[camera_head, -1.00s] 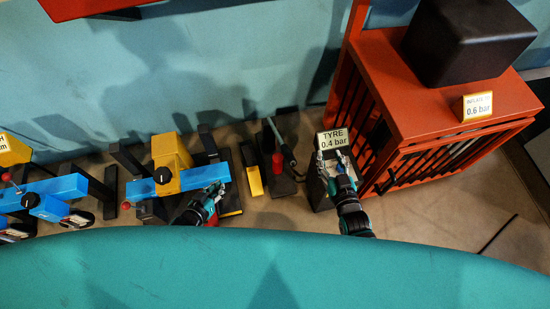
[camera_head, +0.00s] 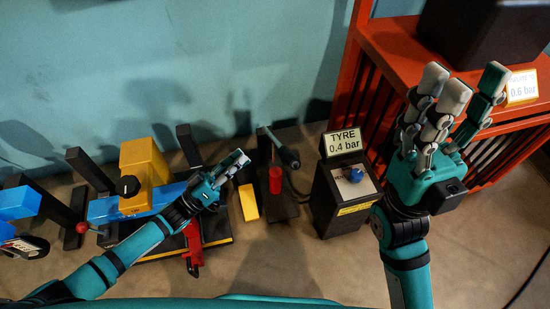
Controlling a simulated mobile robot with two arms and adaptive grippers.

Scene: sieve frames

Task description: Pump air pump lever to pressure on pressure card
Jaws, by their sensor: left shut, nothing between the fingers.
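The air pump has a red cylinder (camera_head: 275,181) on a dark base and a tilted lever (camera_head: 286,151) with a dark handle end. The pressure card (camera_head: 522,87), showing 0.6 bar, is on the red cabinet at the upper right, partly covered by my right fingers. A card reading TYRE 0.4 bar (camera_head: 343,142) stands on a black box with a blue knob (camera_head: 354,175). My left gripper (camera_head: 236,163) is shut and empty, left of the pump lever and apart from it in the picture. My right gripper (camera_head: 462,92) is open and empty, raised in front of the cabinet.
A yellow and blue device (camera_head: 146,170) stands left of my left gripper. A yellow block (camera_head: 249,202) lies between it and the pump. A red tool-like part (camera_head: 194,250) shows below my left wrist. The red cabinet (camera_head: 385,42) bounds the right. Floor in front of the pump is clear.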

